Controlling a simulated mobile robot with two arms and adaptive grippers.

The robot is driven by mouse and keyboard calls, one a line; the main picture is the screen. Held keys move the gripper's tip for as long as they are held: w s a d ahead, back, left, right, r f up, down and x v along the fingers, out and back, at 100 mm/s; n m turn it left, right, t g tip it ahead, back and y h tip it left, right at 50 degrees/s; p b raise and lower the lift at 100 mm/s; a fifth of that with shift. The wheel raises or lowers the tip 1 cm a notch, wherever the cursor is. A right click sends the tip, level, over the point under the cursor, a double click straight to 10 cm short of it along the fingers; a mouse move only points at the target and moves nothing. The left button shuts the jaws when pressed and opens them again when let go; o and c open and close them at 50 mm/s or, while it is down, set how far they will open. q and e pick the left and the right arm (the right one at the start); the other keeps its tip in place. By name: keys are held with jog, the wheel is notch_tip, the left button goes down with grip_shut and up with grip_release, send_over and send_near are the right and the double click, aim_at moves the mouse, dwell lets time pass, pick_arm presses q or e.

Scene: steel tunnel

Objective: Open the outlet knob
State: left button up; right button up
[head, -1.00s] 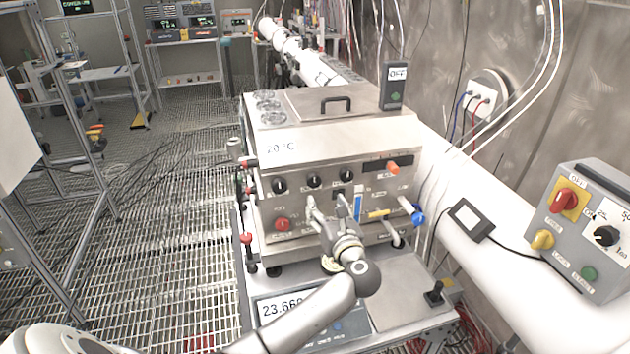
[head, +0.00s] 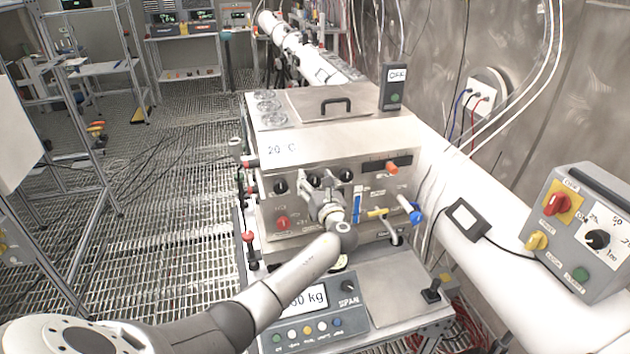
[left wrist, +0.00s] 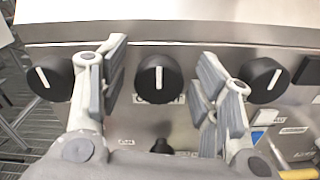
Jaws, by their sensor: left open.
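A steel bath unit (head: 345,145) carries three black knobs on its front panel. In the left wrist view the middle knob (left wrist: 158,82) has an upright white mark and a label below that I cannot read fully. My left gripper (left wrist: 162,88) is open, with one finger on each side of the middle knob and a gap visible on both sides. In the head view my left gripper (head: 325,190) is in front of the panel and partly hides the knobs.
A red knob (head: 283,223) sits lower on the panel, and a blue-ended valve (head: 414,216) is at its right. A scale (head: 312,302) stands in front below my arm. A grey control box (head: 580,235) is on the right by the white pipe.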

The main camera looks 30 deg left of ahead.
jog(key=shift+d, duration=0.1)
pick_arm(q)
jog(key=shift+c, duration=0.6)
jog(key=c, duration=0.9)
pick_arm(e)
jog(key=shift+d+f, duration=0.1)
jog(key=shift+d, duration=0.1)
jog(key=shift+f, duration=0.1)
